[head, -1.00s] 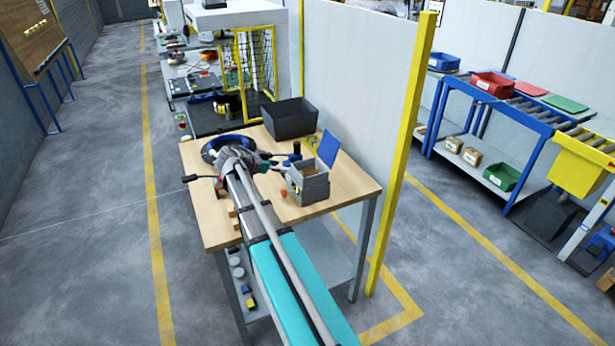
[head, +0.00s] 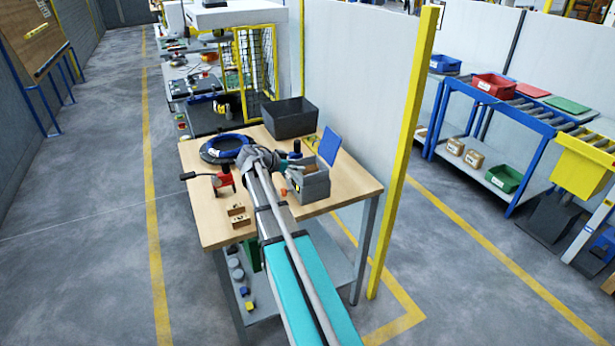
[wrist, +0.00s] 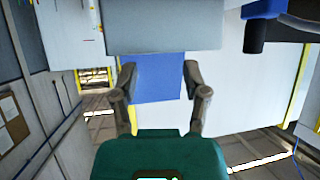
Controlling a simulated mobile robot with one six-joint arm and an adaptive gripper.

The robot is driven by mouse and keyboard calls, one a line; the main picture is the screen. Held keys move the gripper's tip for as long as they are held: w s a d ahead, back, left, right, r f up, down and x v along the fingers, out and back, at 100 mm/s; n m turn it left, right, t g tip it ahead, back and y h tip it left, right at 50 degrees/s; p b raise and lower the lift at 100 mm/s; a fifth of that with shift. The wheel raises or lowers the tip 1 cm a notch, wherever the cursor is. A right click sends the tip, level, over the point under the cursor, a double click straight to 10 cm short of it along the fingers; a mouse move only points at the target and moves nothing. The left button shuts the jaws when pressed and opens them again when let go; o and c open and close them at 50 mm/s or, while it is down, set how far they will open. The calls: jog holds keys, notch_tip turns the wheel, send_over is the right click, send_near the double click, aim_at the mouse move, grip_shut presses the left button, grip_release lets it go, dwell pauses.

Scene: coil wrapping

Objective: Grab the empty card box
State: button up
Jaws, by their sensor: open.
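A grey open box (head: 312,186) stands near the right edge of the wooden table, with brownish contents showing inside. A blue panel (head: 330,146) stands up at its back. I cannot tell whether this is the card box. My gripper (head: 291,166) is open, at the left side of this box; contact cannot be told. In the wrist view my open gripper (wrist: 159,72) has its fingers either side of the blue panel (wrist: 160,85), which appears farther off. A grey block-like surface (wrist: 160,28) fills the top.
A dark coil (head: 226,148) with blue ties lies at the table's back left. A red clamp-like tool (head: 223,178) and small brown blocks (head: 238,214) are nearer. A dark crate (head: 290,120) stands behind. A yellow post (head: 402,150) and wall panel border the table's right.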

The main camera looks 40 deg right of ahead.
aim_at(309, 167)
jog(key=shift+d+f, duration=0.2)
jog(key=shift+d, duration=0.2)
jog(key=shift+b+x, duration=1.35)
jog(key=shift+x, duration=1.4)
jog(key=c, duration=0.6)
